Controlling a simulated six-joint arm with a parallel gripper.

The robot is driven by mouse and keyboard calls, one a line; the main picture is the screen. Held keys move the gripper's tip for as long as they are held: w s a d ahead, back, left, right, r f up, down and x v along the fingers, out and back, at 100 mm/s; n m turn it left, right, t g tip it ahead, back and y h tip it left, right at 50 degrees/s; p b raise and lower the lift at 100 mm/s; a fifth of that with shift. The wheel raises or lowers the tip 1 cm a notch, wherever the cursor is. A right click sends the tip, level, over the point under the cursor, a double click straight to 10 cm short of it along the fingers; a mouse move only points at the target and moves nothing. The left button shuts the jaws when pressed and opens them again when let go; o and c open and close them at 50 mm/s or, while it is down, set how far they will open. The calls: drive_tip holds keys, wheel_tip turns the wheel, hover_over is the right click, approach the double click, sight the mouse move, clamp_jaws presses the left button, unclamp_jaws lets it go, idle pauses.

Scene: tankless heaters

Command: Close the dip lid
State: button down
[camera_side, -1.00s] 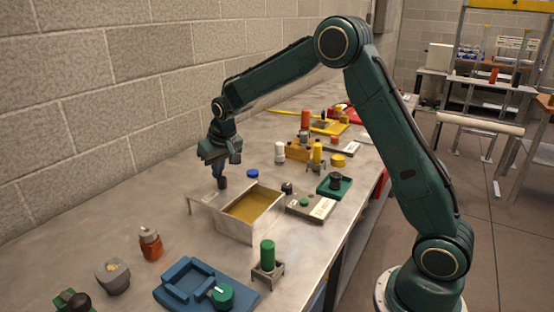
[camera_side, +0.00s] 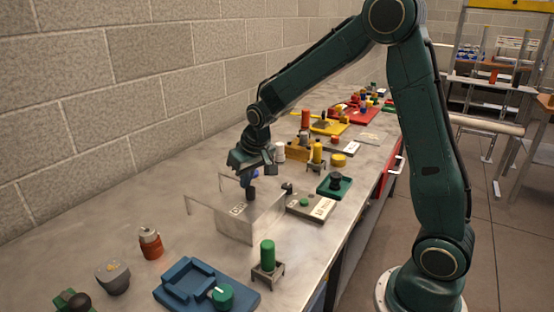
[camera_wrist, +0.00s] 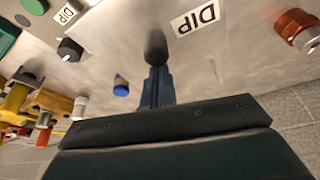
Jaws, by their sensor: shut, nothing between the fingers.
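The dip tank (camera_side: 252,226) is a grey metal box on the bench. Its flat metal lid (camera_side: 237,208) now lies over the tank's top in the side view, and no yellow dip shows. The lid's DIP label shows in the wrist view (camera_wrist: 199,18). A dark knob (camera_side: 250,194) stands on the lid; it also shows in the wrist view (camera_wrist: 156,44). My gripper (camera_side: 247,180) is shut and points down at the knob, with its fingertips (camera_wrist: 155,76) against or just beside it. The exact contact is hidden.
A blue cap (camera_wrist: 121,86) stands behind the tank. A labelled plate with a green button (camera_side: 310,205) and a dark knob on a green base (camera_side: 335,184) are to the right. A red-orange jar (camera_side: 150,243) and a blue tray (camera_side: 190,283) are nearer. The wall is close on the left.

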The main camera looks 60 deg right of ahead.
sight(238, 189)
drive_tip(key=shift+s+f, duration=0.2)
drive_tip(key=shift+f, duration=0.05)
drive_tip(key=shift+w, duration=0.15)
drive_tip(key=shift+w+d+r, duration=0.1)
drive_tip(key=shift+w+d, duration=0.15)
drive_tip(key=shift+w, duration=0.65)
drive_tip(key=shift+w+d+r, duration=0.1)
drive_tip(key=shift+w+d, duration=0.15)
drive_tip(key=shift+w, duration=0.6)
drive_tip(key=shift+w+r, duration=0.2)
drive_tip(key=shift+r, duration=0.05)
drive_tip(key=v, duration=0.9)
drive_tip(key=shift+r, duration=0.3)
drive_tip(key=shift+s, duration=0.2)
